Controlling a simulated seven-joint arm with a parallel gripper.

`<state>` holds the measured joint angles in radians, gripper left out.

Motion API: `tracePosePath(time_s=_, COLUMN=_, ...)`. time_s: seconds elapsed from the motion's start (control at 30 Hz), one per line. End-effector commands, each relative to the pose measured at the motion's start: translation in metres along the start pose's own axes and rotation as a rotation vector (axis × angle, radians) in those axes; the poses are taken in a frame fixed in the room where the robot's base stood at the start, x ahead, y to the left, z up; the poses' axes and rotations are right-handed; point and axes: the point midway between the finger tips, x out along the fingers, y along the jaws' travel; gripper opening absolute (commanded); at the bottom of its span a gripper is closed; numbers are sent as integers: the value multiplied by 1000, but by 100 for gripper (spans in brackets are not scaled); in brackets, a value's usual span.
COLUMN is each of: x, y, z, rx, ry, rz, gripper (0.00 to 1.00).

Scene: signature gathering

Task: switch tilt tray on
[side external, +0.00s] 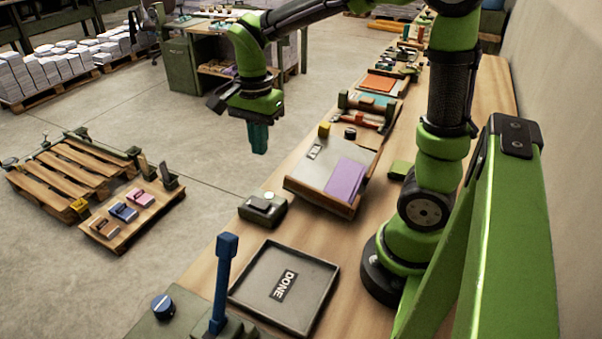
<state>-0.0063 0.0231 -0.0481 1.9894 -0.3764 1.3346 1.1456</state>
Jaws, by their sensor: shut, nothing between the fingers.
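A tilted grey tray (318,178) stands on the bench, its surface sloping toward the camera, with a purple sheet stack (345,179) on its right part. A yellow block (324,129) and a dark round knob (350,133) sit along its back edge. A small dark box with a pale round button (268,196) stands in front of the tray's left corner. I cannot tell which control switches the tray. My gripper (259,151) points down with its teal fingers shut and empty. It appears above and left of the tray, apart from everything.
A flat tray marked DONE (245,273) lies on the bench near the camera. A tall blue lever (223,280) and a blue knob (162,306) stand left of it. Tools and an orange pad (379,83) lie farther back. Pallets (68,172) are on the floor left.

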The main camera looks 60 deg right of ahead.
Motion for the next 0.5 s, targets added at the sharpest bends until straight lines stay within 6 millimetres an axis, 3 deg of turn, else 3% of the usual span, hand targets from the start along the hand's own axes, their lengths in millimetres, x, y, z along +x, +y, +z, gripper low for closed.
tracePosePath(time_s=0.37, x=1, y=0, z=0, rx=10, ry=-2, rz=0, gripper=0)
tracePosePath(time_s=0.5, x=12, y=1, z=1, rx=10, ry=-2, rz=3, gripper=0)
